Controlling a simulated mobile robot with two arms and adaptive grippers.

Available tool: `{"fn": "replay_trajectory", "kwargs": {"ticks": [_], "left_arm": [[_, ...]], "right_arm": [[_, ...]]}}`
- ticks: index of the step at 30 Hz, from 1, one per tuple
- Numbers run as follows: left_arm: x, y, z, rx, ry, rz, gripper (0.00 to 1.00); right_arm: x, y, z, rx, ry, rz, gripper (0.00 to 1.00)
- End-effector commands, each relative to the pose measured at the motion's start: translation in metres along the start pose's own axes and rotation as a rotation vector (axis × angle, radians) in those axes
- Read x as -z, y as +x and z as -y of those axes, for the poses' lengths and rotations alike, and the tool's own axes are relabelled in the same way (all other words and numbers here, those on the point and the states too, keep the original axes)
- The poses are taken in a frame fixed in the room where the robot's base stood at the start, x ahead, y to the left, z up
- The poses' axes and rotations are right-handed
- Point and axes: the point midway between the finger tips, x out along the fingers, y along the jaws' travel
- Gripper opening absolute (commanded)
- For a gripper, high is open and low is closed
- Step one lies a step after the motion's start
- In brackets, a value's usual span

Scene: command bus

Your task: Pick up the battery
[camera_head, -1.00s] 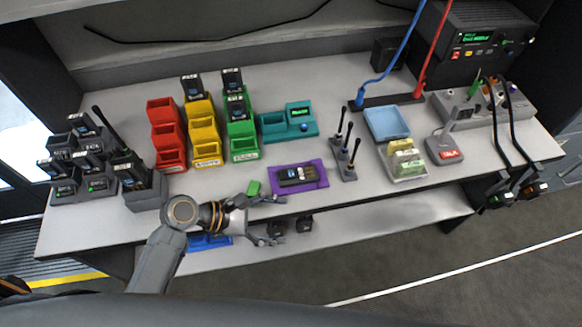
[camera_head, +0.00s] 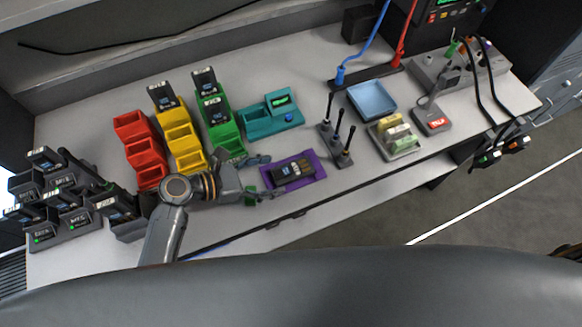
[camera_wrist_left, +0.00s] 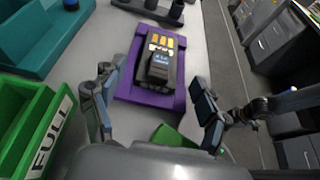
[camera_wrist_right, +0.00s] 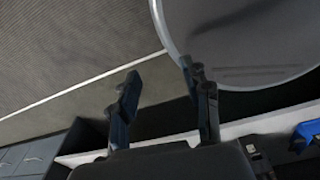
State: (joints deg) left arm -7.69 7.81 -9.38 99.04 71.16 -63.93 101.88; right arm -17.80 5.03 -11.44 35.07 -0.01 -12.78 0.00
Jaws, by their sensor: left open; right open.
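A dark battery (camera_head: 293,173) with gold contacts and a small label lies on a purple tray (camera_head: 318,174) near the table's front edge. It also shows in the left wrist view (camera_wrist_left: 159,60), straight ahead of the fingers. My left gripper (camera_head: 270,177) is open and empty, just left of the purple tray, its fingers pointing toward the battery. In the left wrist view the two fingers (camera_wrist_left: 155,105) are spread, with the battery beyond them. My right gripper (camera_wrist_right: 160,78) is open and empty, seen only in its own wrist view, above the floor area.
A small green piece (camera_wrist_left: 172,136) lies between my left fingers' base and the tray. Red bins (camera_head: 140,150), yellow bins (camera_head: 180,135), green bins (camera_head: 222,130) and a teal unit (camera_head: 268,118) stand behind and left. Upright antennas (camera_head: 338,140) stand right of the tray.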

Motion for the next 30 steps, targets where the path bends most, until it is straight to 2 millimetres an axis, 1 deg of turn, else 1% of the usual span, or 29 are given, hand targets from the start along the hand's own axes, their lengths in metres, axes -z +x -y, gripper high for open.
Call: {"fn": "replay_trajectory", "kwargs": {"ticks": [1,3,6,10,13,14,15,17,18,20,21,22,30], "left_arm": [[-0.003,0.008,0.001,0.001,-0.001,0.001,0.75],[-0.002,0.017,0.0,0.001,-0.001,0.001,0.75],[-0.001,0.024,0.0,-0.001,0.0,-0.001,0.75],[0.0,0.025,0.0,-0.001,0.002,-0.002,0.75],[0.0,0.025,0.0,-0.001,0.002,-0.002,0.75],[0.0,0.025,0.0,-0.001,0.002,-0.002,0.68],[0.0,0.025,0.0,-0.001,0.002,-0.002,0.6],[0.0,0.025,0.0,-0.001,0.002,-0.002,0.48],[0.0,0.025,0.0,0.0,0.001,-0.002,0.4],[0.0,0.025,0.0,0.0,0.001,-0.002,0.28],[0.0,0.025,0.0,0.0,0.001,-0.002,0.2],[0.0,0.025,0.0,-0.001,0.001,-0.002,0.13],[-0.001,0.024,0.0,-0.001,0.002,-0.001,0.13]], "right_arm": [[0.001,-0.003,-0.001,-0.001,0.0,-0.002,0.48],[0.004,-0.003,-0.001,-0.002,0.001,-0.006,0.48],[0.01,-0.003,-0.002,-0.002,0.001,-0.015,0.48],[0.018,-0.003,-0.001,-0.001,0.002,-0.028,0.48],[0.02,-0.003,0.002,0.002,0.003,-0.031,0.48],[0.02,-0.003,0.004,0.004,0.004,-0.031,0.48],[0.021,-0.003,0.006,0.007,0.005,-0.032,0.48],[0.021,-0.003,0.009,0.01,0.006,-0.032,0.48],[0.021,-0.003,0.01,0.012,0.007,-0.032,0.48],[0.021,-0.003,0.011,0.013,0.007,-0.032,0.48],[0.021,-0.003,0.011,0.013,0.007,-0.031,0.48],[0.02,-0.003,0.011,0.013,0.007,-0.031,0.48],[0.015,-0.003,0.007,0.008,0.004,-0.023,0.48]]}}
